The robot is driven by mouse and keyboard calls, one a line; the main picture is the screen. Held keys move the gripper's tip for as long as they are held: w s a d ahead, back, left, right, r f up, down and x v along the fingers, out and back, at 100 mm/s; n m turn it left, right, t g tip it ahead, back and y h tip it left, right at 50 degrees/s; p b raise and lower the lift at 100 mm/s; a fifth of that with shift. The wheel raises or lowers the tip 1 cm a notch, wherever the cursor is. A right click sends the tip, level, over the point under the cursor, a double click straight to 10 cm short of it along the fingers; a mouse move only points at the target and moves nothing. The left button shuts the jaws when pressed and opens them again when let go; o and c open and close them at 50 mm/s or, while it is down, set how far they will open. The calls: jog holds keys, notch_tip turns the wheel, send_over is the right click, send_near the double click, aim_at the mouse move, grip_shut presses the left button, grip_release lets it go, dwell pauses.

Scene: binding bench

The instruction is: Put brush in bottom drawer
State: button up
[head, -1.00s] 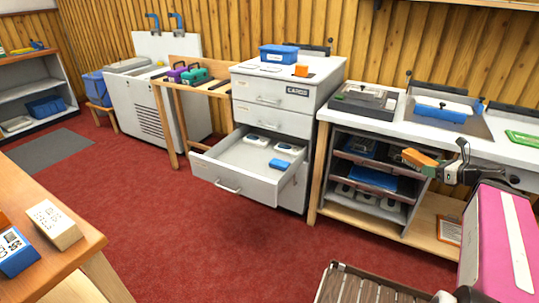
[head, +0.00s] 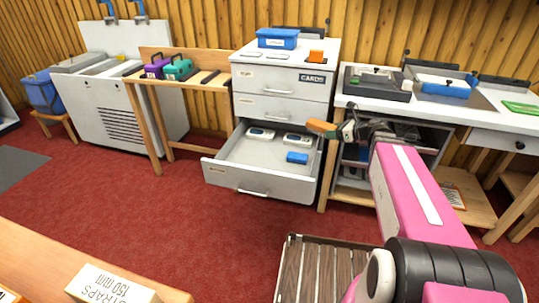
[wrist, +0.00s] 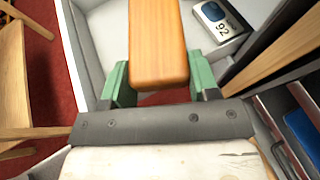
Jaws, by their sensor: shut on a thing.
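The brush (head: 321,128) shows an orange-brown wooden handle and a small green part near my gripper. My gripper (head: 338,131) is shut on it and holds it in the air by the right side of the open bottom drawer (head: 222,172). In the wrist view the wooden handle (wrist: 157,45) sits between the green fingertips of my gripper (wrist: 150,82) and points away, with part of the drawer beyond. Any bristles are hidden or too small to tell. The drawer is pulled well out of the grey cabinet (head: 283,88).
In the drawer lie several white devices (head: 262,133) and a blue block (head: 297,157). The drawers above are closed. A workbench (head: 440,112) with shelves below stands right of the cabinet. A slatted wooden surface (head: 325,270) is in front. Red floor is clear before the drawer.

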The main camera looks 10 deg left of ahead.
jog(key=s+a+f+n+g+y, duration=0.15)
jog(key=a+f, duration=0.35)
jog(key=a, duration=1.1)
jog(key=a+f+n+g, duration=0.3)
jog(key=a+f, duration=0.2)
jog(key=a, duration=1.1)
send_over(263, 155)
notch_tip(263, 155, down, 6)
jog(key=shift+w+a+f, duration=0.1)
jog(key=shift+a+f, duration=0.05)
jog(key=shift+f, duration=2.05)
jog(key=shift+f, duration=0.15)
jog(key=o, duration=1)
